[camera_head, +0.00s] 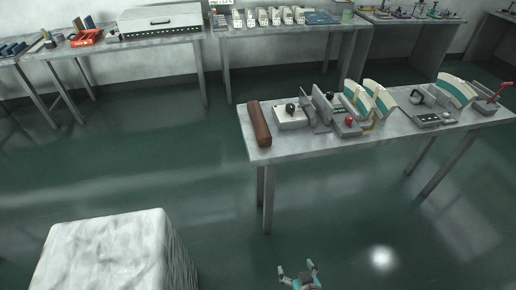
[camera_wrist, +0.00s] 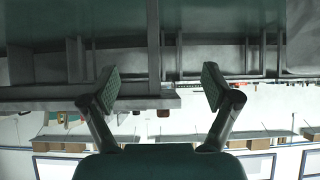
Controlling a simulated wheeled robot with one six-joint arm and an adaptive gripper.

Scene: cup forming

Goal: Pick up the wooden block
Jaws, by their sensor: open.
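The wooden block (camera_head: 258,124) is a long reddish-brown bar lying on the left end of the near grey table (camera_head: 290,148) in the head view. In the wrist view, which appears upside down, a small brown end at the table edge looks like the same block (camera_wrist: 163,113). My gripper (camera_head: 296,267) is at the bottom of the head view, in front of the table and apart from the block. Its two fingers are spread, with nothing between them, in the wrist view (camera_wrist: 160,87).
To the right of the block stand a white box-shaped device (camera_head: 291,117), grey machines and green-and-white curved pieces (camera_head: 379,97). A white marbled block-like stand (camera_head: 100,255) is at lower left. More tables with equipment line the back wall. The floor between is clear.

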